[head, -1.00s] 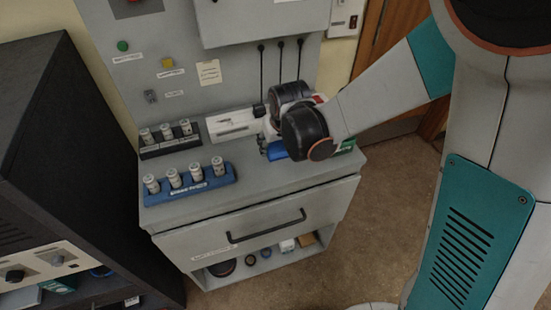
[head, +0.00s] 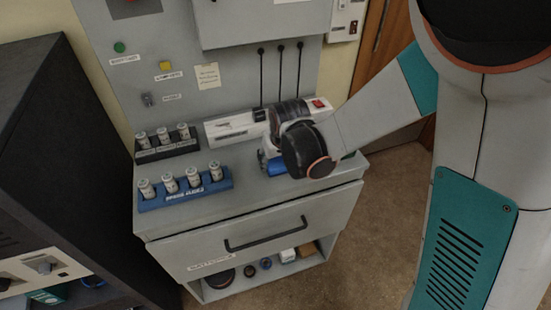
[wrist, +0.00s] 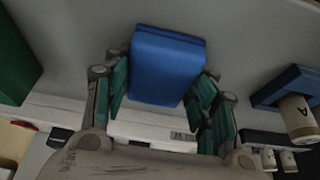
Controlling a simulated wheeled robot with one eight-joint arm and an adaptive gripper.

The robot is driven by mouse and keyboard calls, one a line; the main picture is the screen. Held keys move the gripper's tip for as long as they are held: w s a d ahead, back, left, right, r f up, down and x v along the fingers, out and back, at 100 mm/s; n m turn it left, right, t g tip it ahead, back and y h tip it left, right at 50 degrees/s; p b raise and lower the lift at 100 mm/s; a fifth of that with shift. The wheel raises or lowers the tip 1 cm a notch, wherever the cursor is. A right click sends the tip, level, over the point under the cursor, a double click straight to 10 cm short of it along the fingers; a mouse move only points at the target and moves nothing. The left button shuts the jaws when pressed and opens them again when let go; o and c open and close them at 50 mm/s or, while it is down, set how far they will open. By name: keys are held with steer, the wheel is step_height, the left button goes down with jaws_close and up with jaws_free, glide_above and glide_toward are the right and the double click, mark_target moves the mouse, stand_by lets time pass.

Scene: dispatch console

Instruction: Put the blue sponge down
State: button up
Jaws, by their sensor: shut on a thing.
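The blue sponge (wrist: 167,66) is held between the two fingers of my gripper (wrist: 165,88) in the wrist view, with the grey desktop behind it. In the head view a blue part of the sponge (head: 277,167) shows low over the right part of the desktop (head: 262,205), beside my dark wrist. My gripper (head: 265,160) is mostly hidden there behind the wrist. I cannot tell whether the sponge touches the desktop.
A blue rack (head: 185,197) with several white cylinders stands at the desktop's left front. A black rack (head: 166,152) with cylinders is behind it. A white labelled device (head: 232,128) lies along the back. A green object (wrist: 15,62) shows at left in the wrist view.

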steer(key=shift+s+d+f, duration=0.1)
steer(key=shift+s+f, duration=0.1)
steer(key=shift+f, duration=0.1)
steer(key=o, duration=1.3)
steer(key=shift+w+f, duration=0.15)
steer(key=shift+w, duration=0.05)
steer(key=shift+s, duration=0.1)
steer(key=shift+r, duration=0.2)
steer(key=shift+r+p, duration=0.5)
steer(key=shift+p, duration=0.05)
steer(key=p+v, duration=0.8)
steer(key=v, duration=0.5)
steer(key=shift+r+p, duration=0.3)
steer(key=shift+p, duration=0.1)
